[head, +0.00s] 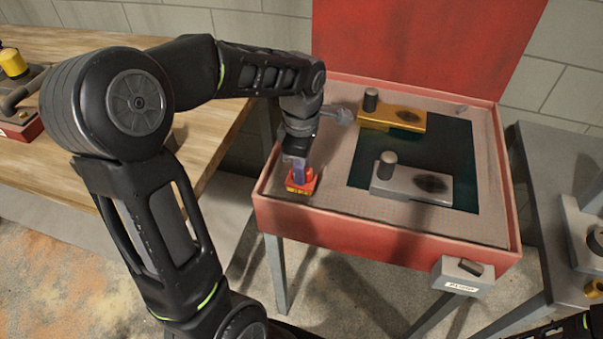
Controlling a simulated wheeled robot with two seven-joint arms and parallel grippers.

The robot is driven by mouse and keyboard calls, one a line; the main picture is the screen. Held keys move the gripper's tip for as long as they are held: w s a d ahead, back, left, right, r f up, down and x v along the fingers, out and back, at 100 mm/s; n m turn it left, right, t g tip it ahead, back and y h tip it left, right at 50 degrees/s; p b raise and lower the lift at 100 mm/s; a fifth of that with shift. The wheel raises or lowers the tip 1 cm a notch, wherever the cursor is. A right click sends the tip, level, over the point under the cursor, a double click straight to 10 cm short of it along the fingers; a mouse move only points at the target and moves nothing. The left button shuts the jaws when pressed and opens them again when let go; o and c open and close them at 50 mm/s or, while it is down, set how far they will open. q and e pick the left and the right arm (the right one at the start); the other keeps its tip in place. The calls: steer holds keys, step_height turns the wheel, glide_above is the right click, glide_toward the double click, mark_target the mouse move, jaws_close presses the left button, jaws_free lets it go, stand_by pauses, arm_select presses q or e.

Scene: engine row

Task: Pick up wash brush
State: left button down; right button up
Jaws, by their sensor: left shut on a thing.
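The wash brush (301,181), with a red head, a yellow lower edge and a purplish upper part, is at the left side of the red wash basin's grey top. My left gripper (298,158) points down over it and is shut on its upper part, which the fingers partly hide. The brush looks upright. I cannot tell whether its base touches the surface or is just above it. My right gripper is not in view; only a dark bit of my right arm shows at the bottom right corner.
The red basin (390,237) has a raised red lid (425,40) behind. A gold block (392,117) and a grey block (411,182), each with a knob, sit by its dark opening. A wooden bench (215,135) is at left, a grey table (560,160) at right.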

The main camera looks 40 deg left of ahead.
arm_select(q)
step_height(320, 180, up, 9)
steer(key=shift+f+b, duration=0.1)
steer(key=shift+b, duration=0.3)
steer(key=c, duration=1.8)
jaws_free()
jaws_close()
